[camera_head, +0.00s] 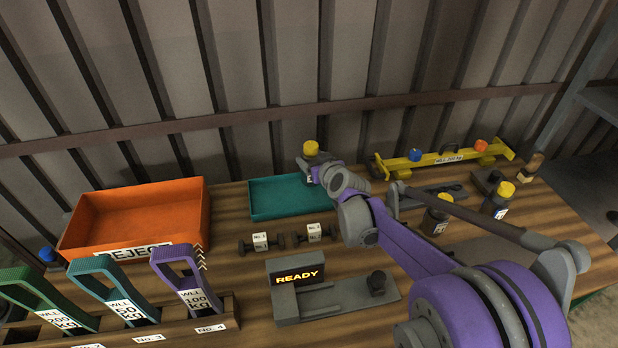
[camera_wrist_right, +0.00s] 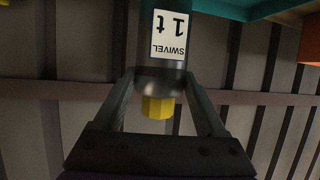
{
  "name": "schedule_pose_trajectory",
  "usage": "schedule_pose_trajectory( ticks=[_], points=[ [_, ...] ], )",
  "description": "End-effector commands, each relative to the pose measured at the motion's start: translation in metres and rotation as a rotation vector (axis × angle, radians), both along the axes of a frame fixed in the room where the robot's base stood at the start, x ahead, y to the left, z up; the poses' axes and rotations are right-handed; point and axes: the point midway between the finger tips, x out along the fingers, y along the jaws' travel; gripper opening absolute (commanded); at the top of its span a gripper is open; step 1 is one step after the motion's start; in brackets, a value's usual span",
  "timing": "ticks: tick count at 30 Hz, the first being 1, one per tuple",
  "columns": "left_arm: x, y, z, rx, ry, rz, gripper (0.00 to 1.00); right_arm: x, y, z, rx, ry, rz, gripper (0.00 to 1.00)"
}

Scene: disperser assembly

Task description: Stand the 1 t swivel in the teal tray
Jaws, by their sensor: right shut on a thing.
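The 1 t swivel, a dark cylinder with a yellow top (camera_head: 310,148) and a white label reading "SWIVEL 1 t" (camera_wrist_right: 169,34), is held in my right gripper (camera_head: 318,166). In the right wrist view the two fingers (camera_wrist_right: 160,85) are closed on its body near the yellow top. The teal tray (camera_head: 272,197) lies at the back of the bench. In the head view the swivel appears over the tray's right part; its lower end is partly hidden, so I cannot tell whether it touches the tray floor. The tray also shows in the right wrist view (camera_wrist_right: 222,9). My left gripper is out of view.
An orange reject bin (camera_head: 140,220) stands left of the tray. A yellow beam (camera_head: 440,157) lies at the back right. Other yellow-topped swivels (camera_head: 439,212) stand at right. A READY display unit (camera_head: 300,290), small shackle pieces (camera_head: 262,242) and racked slings (camera_head: 180,280) are in front.

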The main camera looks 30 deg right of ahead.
Motion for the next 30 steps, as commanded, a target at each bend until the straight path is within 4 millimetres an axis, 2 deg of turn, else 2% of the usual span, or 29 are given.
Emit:
schedule_pose_trajectory(
  ticks=[3,8,15,26,27,30],
  points=[
    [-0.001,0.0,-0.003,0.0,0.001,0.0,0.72,0.0,0.0,-0.014,0.0,-0.001,-0.001,0.0],
    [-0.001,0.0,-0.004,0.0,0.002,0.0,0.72,0.001,0.0,-0.023,0.0,-0.002,-0.001,0.0],
    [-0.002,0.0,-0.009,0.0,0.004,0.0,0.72,0.0,0.0,-0.053,0.0,-0.002,-0.001,0.0],
    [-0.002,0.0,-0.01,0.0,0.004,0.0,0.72,0.0,0.0,-0.057,0.0,-0.002,-0.001,0.0],
    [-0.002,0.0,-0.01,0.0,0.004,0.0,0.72,0.0,0.0,-0.057,0.0,-0.001,0.0,0.81],
    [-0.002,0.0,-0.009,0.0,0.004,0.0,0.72,0.0,0.0,-0.057,0.0,-0.001,0.0,0.99]
  ],
)
